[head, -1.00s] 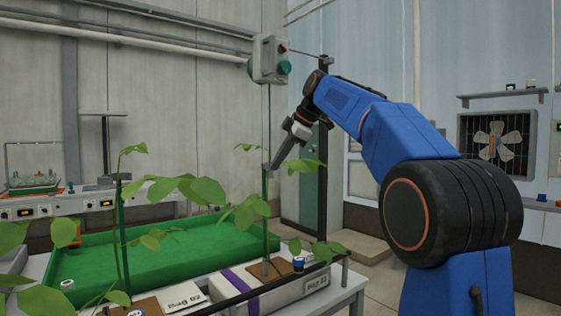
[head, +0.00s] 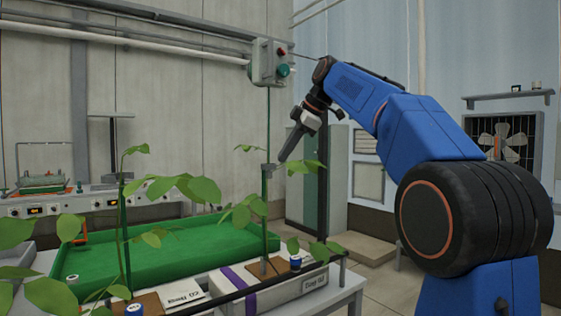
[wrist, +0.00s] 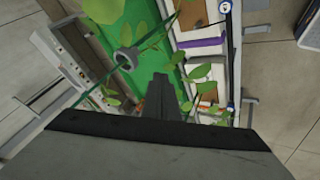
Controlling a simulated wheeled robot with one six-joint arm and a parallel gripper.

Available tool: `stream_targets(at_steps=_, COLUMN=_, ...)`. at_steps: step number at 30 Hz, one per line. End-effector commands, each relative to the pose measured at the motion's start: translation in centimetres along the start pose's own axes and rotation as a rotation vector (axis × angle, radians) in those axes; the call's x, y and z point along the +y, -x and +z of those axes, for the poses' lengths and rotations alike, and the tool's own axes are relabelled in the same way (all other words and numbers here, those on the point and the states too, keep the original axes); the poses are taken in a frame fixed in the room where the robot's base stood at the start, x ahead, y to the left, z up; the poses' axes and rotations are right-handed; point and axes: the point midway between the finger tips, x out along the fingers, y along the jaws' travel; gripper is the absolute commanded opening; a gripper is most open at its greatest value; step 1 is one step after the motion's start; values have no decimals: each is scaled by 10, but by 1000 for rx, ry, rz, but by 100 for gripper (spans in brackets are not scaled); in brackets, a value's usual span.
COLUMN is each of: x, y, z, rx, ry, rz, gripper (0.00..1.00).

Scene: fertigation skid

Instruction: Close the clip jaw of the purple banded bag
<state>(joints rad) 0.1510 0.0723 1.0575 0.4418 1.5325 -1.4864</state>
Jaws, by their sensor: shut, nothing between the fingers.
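The purple banded bag (head: 262,291) is a long white bag with a purple band (head: 238,288) on the front rail. The band also shows in the wrist view (wrist: 203,43). A green stake with a plant rises from a block by the band. A small grey clip (head: 268,170) sits high on this stake. A grey ring-shaped clip (wrist: 125,59) shows in the wrist view. My gripper (head: 282,159) is shut and empty, its tip just right of and slightly above the clip. I cannot tell whether the jaw is closed.
Leaves (head: 190,190) and a second green stake (head: 124,235) stand left of the clip. A green tray (head: 165,250) lies behind the bags. A grey box with a green knob (head: 268,62) hangs above. Open floor lies right of the table.

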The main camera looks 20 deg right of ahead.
Motion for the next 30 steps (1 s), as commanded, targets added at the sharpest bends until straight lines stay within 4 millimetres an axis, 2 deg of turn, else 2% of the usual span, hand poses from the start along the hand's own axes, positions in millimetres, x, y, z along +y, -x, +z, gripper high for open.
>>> stream_targets(at_steps=6, x=0, y=36, z=1, rx=0, ry=-1, rz=2, gripper=0)
stream_targets(at_steps=12, x=0, y=56, z=1, rx=-1, ry=-2, rz=0, gripper=0)
stream_targets(at_steps=30, x=-1, y=61, z=1, rx=-1, ry=-2, rz=-1, gripper=0)
